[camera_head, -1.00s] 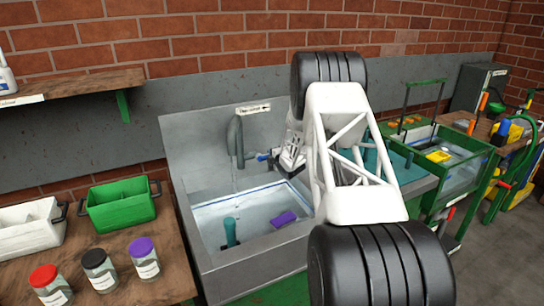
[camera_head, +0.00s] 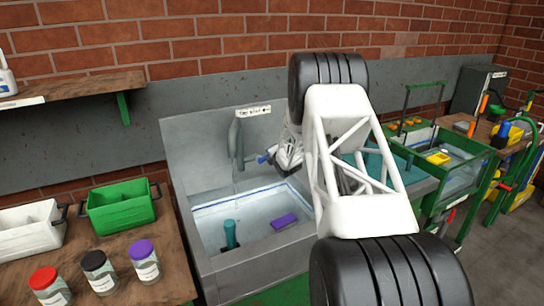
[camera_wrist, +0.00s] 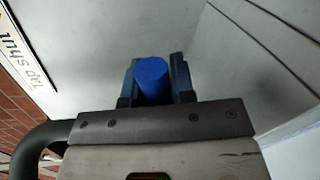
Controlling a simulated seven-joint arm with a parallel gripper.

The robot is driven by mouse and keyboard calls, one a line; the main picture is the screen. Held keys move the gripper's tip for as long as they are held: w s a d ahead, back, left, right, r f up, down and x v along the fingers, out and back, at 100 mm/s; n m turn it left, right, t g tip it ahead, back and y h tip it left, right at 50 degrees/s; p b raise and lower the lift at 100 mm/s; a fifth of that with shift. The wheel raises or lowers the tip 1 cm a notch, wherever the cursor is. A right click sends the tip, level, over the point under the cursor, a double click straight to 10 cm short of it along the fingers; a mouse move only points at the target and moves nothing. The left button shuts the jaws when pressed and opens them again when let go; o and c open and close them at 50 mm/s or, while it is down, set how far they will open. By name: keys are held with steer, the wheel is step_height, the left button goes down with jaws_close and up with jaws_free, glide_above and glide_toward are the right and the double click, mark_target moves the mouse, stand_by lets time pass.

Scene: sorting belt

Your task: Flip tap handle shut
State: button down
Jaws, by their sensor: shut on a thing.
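The grey tap (camera_head: 236,143) stands at the back wall of the metal sink, with its spout bent down. Its blue handle (camera_head: 262,158) sticks out to the right of the tap in the head view. My gripper (camera_head: 270,156) is at the handle, partly hidden by my arm. In the wrist view, the round blue end of the handle (camera_wrist: 151,80) sits between the two fingers of my gripper (camera_wrist: 153,82), which are shut on it. A white plate (camera_wrist: 30,45) there reads "Tap shut". I see no clear water stream under the spout.
The sink basin (camera_head: 205,240) holds a teal upright object (camera_head: 230,233) and a purple block (camera_head: 284,221). A green caddy (camera_head: 120,207) and several lidded jars stand on the wooden bench at left. A framed tank (camera_head: 450,170) stands at right.

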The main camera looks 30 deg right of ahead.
steer(key=r+n, duration=0.1)
steer(key=a+n, duration=0.1)
steer(key=shift+r+n+h, duration=0.4)
steer(key=shift+a+r+n+t+h, duration=0.25)
steer(key=shift+a+r+n, duration=0.35)
steer(key=shift+n, duration=0.75)
steer(key=shift+a+r+n+t+h, duration=0.25)
steer(key=shift+a+n, duration=0.55)
steer(key=shift+n, duration=0.5)
steer(key=shift+a+r+n+t+h, duration=0.2)
steer(key=shift+a+r+n, duration=0.4)
steer(key=shift+n, duration=0.75)
steer(key=shift+a+f, duration=0.1)
steer(key=shift+f, duration=0.05)
steer(key=c, duration=1)
jaws_free()
steer(key=shift+s, duration=0.1)
steer(key=shift+s+a, duration=0.25)
steer(key=shift+s, duration=1)
steer(key=shift+s+a, duration=0.25)
steer(key=shift+s, duration=0.95)
steer(key=shift+s+a, duration=0.25)
steer(key=shift+s, duration=1)
